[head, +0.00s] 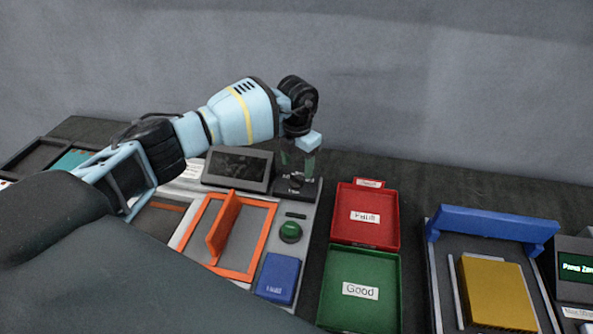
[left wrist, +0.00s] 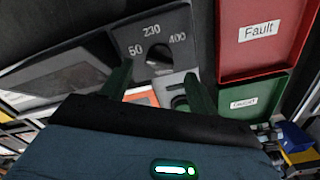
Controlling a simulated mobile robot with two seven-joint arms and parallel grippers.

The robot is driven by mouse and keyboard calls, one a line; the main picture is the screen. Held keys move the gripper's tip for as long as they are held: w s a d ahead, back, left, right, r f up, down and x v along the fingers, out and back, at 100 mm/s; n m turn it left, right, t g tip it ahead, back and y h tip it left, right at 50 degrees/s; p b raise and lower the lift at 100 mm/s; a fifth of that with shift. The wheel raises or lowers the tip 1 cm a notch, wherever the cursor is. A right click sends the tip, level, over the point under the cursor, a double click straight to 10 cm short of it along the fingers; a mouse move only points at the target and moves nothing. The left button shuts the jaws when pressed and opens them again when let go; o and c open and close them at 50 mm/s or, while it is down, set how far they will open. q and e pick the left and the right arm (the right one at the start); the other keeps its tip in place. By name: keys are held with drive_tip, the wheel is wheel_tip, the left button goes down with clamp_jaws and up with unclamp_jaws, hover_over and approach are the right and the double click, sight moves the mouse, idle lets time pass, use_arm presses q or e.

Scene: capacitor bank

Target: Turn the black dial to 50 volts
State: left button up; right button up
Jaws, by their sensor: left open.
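The black dial (left wrist: 158,55) sits on a grey plate marked 50, 230 and 400 in the left wrist view. In the head view the dial (head: 296,181) is at the back of the grey test station, beside a dark screen. I cannot tell for sure which mark the dial points to. My left gripper (head: 298,161) points down just above the dial, its fingers apart and empty. In the left wrist view the green fingertips of the left gripper (left wrist: 158,88) show either side below the dial, not closed on it. My right gripper is not in view.
The dark screen (head: 238,168) stands left of the dial. An orange frame with a flap (head: 225,232), a green button (head: 290,231) and a blue block (head: 278,277) are in front. A red Fault tray (head: 348,234) and a green Good tray (head: 345,310) lie to the right.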

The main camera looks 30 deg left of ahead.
sight(297, 176)
use_arm(q)
drive_tip(key=shift+r, duration=2)
